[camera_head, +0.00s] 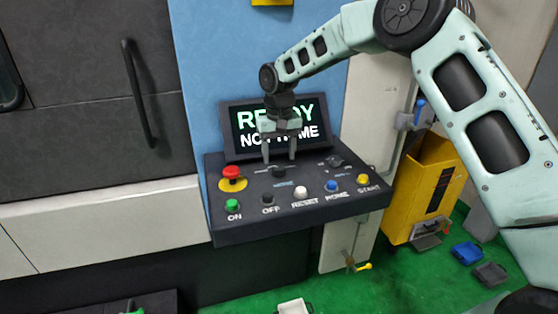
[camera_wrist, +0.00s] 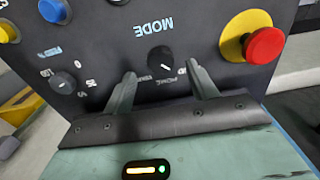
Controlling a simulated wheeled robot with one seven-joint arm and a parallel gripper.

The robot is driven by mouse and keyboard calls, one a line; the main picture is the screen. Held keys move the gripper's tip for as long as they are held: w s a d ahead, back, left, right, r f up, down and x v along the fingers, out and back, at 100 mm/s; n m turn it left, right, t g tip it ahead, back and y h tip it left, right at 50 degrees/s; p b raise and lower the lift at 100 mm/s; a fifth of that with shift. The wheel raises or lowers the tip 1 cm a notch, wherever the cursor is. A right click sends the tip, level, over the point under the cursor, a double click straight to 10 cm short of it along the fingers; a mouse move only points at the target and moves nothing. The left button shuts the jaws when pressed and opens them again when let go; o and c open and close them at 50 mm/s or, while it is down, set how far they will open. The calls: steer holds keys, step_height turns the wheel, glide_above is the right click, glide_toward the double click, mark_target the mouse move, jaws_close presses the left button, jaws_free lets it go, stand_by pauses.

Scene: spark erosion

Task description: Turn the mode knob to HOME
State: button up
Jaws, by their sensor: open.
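The mode knob (camera_head: 278,172) is a small black dial on the sloping dark control panel (camera_head: 225,222). In the wrist view the knob (camera_wrist: 159,58) shows a short white pointer mark, with the MODE label beyond it, upside down. The small position labels are partly hidden by the fingers, and I cannot read which one the mark points to. My gripper (camera_head: 279,158) points down above the knob, with its fingers apart and nothing between them. In the wrist view its fingertips (camera_wrist: 161,73) lie on either side of the knob's near edge, apparently short of it.
A red emergency button (camera_head: 232,172) on a yellow disc is left of the knob; another dial (camera_head: 334,160) is right. Several push buttons, including a white RESET button (camera_head: 301,191), line the front. The screen (camera_head: 247,125) behind reads READY and NOT HOME, partly covered by my gripper.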

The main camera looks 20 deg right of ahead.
mark_target(279, 168)
steer(key=shift+f+p, duration=0.45)
steer(key=shift+f, duration=1.65)
steer(key=shift+c, duration=0.4)
steer(key=c, duration=0.9)
